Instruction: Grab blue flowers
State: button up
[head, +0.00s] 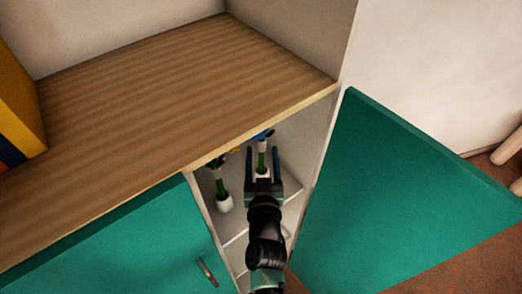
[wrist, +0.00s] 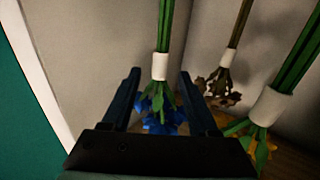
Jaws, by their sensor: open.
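The blue flowers (head: 264,134) stand inside the open cabinet, partly hidden under the counter edge in the head view. In the wrist view my gripper (wrist: 160,73) has one finger left and one right of this bunch, with gaps to both. I cannot tell how deep the stem lies between the fingers.
Yellow flowers (wrist: 264,148) and brownish flowers (wrist: 221,88) are close on the right in the wrist view. The open green door (head: 400,200) is on the right, and the wooden counter (head: 170,90) is above.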

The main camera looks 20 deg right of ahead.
jog(key=shift+x, duration=1)
grip_shut()
